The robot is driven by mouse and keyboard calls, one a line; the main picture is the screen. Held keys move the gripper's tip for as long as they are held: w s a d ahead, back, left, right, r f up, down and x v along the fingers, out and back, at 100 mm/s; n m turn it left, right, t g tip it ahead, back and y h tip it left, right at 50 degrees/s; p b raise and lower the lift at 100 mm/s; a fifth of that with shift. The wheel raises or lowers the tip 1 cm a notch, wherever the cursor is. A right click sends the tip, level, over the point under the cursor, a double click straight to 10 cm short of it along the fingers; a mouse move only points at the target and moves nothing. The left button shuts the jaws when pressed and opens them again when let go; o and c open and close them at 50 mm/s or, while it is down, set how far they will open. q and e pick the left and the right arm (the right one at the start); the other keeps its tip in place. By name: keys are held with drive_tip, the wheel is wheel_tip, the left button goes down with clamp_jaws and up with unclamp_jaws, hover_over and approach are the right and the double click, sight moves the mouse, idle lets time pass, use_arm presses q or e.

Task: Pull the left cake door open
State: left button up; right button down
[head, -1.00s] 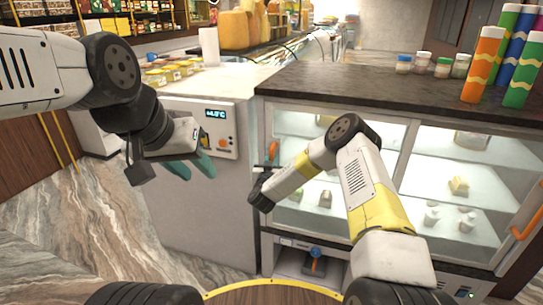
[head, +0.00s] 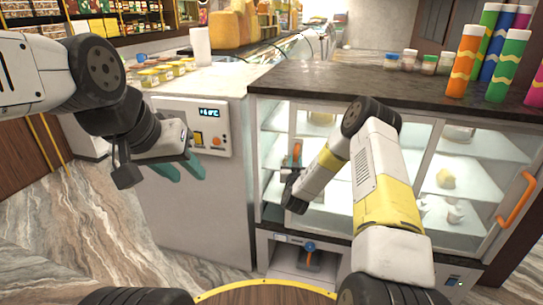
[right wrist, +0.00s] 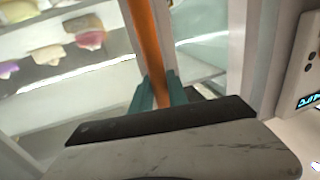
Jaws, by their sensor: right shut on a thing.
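The left cake door (head: 293,125) is a glass sliding panel on the cake cabinet. It stands slid partly to the right, with a narrow opening at the cabinet's left side. Its upright orange handle (head: 297,153) is near the door's left edge. My right gripper (right wrist: 160,94) is shut on the orange handle (right wrist: 146,40), with a teal finger on each side of it in the right wrist view. In the head view its fingertips are mostly hidden. My left gripper (head: 181,169) is open and empty, in front of the white unit with the display.
The right cake door has its own orange handle (head: 516,200). Cakes sit on lit shelves behind the glass. Jars (head: 410,60) and coloured tubes (head: 463,62) stand on the dark countertop (head: 330,85). The white unit (head: 200,215) borders the cabinet on the left.

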drive_tip(key=s+d, duration=0.4)
drive_tip(key=d, duration=0.9)
drive_tip(key=s+d, duration=0.4)
drive_tip(key=d, duration=1)
drive_tip(key=shift+s, duration=0.4)
drive_tip(key=c, duration=1.4)
unclamp_jaws()
drive_tip(key=shift+o, duration=0.5)
drive_tip(key=s+a, duration=0.1)
drive_tip(key=s, duration=0.6)
drive_tip(key=shift+s, duration=0.35)
